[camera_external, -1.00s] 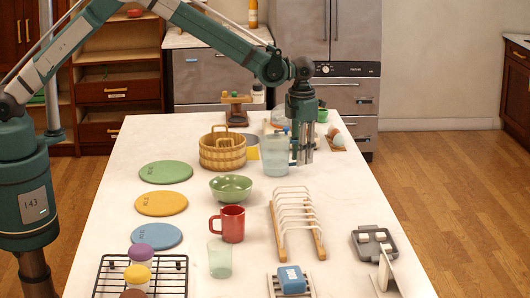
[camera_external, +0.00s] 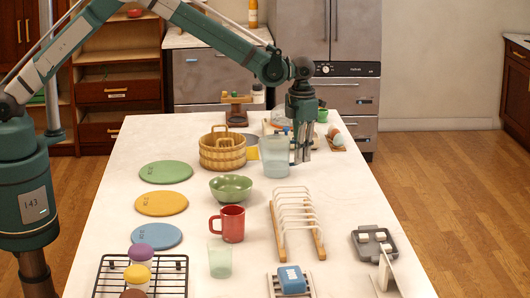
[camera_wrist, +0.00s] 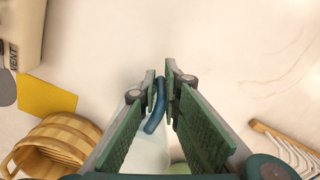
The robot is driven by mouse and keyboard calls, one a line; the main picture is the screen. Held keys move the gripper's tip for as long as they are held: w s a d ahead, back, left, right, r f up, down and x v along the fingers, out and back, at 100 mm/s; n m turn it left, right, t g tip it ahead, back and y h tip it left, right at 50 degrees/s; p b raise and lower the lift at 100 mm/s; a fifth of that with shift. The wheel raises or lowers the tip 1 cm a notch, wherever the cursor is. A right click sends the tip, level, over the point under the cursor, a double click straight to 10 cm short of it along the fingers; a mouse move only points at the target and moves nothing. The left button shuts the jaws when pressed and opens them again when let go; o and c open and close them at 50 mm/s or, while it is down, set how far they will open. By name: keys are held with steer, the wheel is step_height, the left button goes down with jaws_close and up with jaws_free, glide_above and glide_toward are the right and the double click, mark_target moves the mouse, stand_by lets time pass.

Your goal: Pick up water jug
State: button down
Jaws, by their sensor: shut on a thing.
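The water jug (camera_external: 274,158) is a pale, translucent blue vessel standing upright on the white counter, past the green bowl. My gripper (camera_external: 300,155) points down at the jug's right side. In the wrist view, the jug's blue handle (camera_wrist: 158,105) lies between the two green-padded fingers of my gripper (camera_wrist: 161,73), which is shut on it. The pale jug body (camera_wrist: 150,155) shows below the handle, partly hidden by the fingers.
A white dish rack (camera_external: 294,220) with wooden rails is nearer the camera. The counter to the right of my gripper is mostly clear.

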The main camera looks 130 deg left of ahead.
steer(key=shift+r, duration=0.35)
steer(key=shift+r+b, duration=0.4)
steer(key=shift+r, duration=4.15)
steer(key=shift+r, duration=0.1)
